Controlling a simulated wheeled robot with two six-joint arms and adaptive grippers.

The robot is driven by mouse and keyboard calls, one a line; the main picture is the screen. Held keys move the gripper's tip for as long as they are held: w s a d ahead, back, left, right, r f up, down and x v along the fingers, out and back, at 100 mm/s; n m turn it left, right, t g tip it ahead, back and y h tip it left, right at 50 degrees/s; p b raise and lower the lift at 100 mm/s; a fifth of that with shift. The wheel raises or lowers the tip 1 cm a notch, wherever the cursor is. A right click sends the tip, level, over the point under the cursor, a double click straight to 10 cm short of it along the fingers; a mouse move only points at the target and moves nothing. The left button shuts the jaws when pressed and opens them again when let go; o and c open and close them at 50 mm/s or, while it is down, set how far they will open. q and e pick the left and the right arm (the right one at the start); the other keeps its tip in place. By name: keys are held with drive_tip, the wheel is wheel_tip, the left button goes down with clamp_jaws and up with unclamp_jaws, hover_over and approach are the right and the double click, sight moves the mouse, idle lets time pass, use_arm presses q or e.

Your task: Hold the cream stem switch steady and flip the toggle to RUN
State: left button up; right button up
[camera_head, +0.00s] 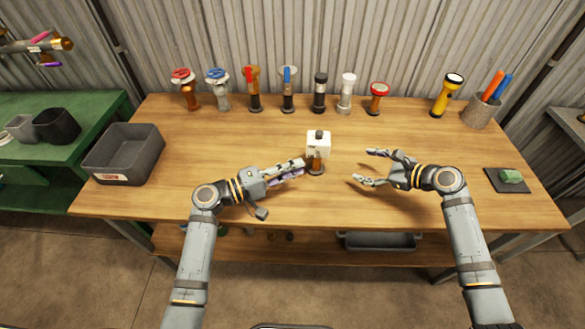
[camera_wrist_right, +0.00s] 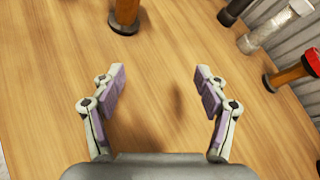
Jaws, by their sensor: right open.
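The cream stem switch (camera_head: 318,148) stands upright near the middle of the table. It has a cream box head with a dark toggle on top, an orange-brown stem and a dark round base. In the right wrist view only its lower stem (camera_wrist_right: 125,12) shows, at the top left. My left gripper (camera_head: 303,168) has its fingertips close together at the left side of the stem, just under the head. I cannot tell whether they grip it. My right gripper (camera_head: 364,167) is open and empty to the right of the switch, its fingers pointing toward it. Its fingers also show in the wrist view (camera_wrist_right: 160,80).
A row of valves and stem fittings (camera_head: 287,92) stands along the back. A grey bin (camera_head: 125,155) is at the left. A yellow torch (camera_head: 446,95), a pen cup (camera_head: 480,112) and a dark pad (camera_head: 506,187) with a green item are at the right. The table's front middle is clear.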

sight(320, 164)
drive_tip(key=s+a+m+y, duration=0.1)
drive_tip(key=a, duration=0.1)
drive_tip(key=a+m, duration=0.1)
drive_tip(key=a, duration=0.1)
drive_tip(key=s+a+m+y, duration=0.1)
drive_tip(key=a, duration=0.1)
drive_tip(key=shift+s+f+y, duration=0.15)
drive_tip(key=shift+s+y, duration=0.15)
drive_tip(key=shift+s, duration=0.05)
drive_tip(key=shift+x, duration=4.95)
drive_tip(key=shift+f, duration=0.15)
drive_tip(key=c, duration=1.3)
drive_tip(key=shift+o, duration=0.2)
